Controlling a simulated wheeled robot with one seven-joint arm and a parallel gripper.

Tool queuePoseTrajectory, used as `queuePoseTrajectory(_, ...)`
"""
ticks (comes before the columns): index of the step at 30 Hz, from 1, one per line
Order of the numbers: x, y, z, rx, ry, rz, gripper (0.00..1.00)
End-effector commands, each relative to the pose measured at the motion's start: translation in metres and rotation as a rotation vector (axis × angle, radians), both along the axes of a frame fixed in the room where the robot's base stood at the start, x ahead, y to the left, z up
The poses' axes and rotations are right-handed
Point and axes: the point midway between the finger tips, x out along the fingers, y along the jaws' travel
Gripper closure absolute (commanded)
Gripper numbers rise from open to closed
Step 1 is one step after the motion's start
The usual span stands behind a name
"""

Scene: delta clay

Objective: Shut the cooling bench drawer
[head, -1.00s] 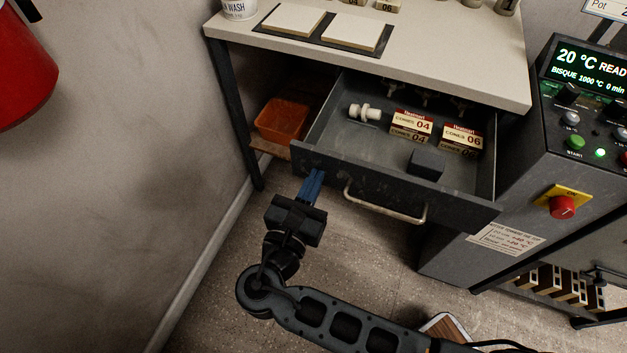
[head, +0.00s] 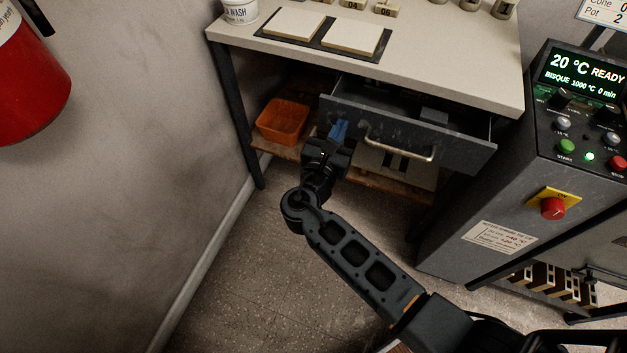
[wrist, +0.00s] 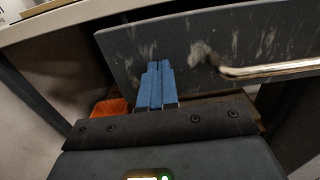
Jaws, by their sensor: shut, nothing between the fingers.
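The cooling bench (head: 440,45) has a pale top and dark legs. Its dark grey drawer (head: 465,150) is partly open under the top, with a pale metal bar handle (head: 400,150) on its front. A dark block (head: 434,116) shows inside; the rest of the drawer's inside is mostly hidden under the bench top. My gripper (head: 339,128) is shut and empty. Its blue fingers are at the left part of the drawer front, left of the handle. In the wrist view the fingers (wrist: 157,85) overlap the scuffed drawer front (wrist: 190,50) and appear to touch it.
An orange bin (head: 283,122) sits on the lower shelf, left of my gripper. The kiln control cabinet (head: 480,215) stands close on the right. A wall and a red extinguisher (head: 35,85) are at left. Tiles (head: 350,37) lie on the bench top. Floor in front is clear.

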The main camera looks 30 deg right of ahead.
Motion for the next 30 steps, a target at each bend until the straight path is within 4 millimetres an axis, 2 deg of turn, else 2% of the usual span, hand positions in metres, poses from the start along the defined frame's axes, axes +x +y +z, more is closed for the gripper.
queuePoseTrajectory(1, 0.008, -0.013, -0.001, 0.001, -0.001, -0.007, 1.0)
queuePoseTrajectory(6, 0.032, -0.042, -0.002, 0.001, -0.002, -0.005, 1.0)
queuePoseTrajectory(12, 0.051, -0.066, -0.002, 0.001, -0.001, -0.002, 1.0)
queuePoseTrajectory(19, 0.061, -0.079, -0.001, 0.0, 0.0, -0.001, 1.0)
queuePoseTrajectory(30, 0.064, -0.084, 0.001, 0.002, -0.003, -0.003, 1.0)
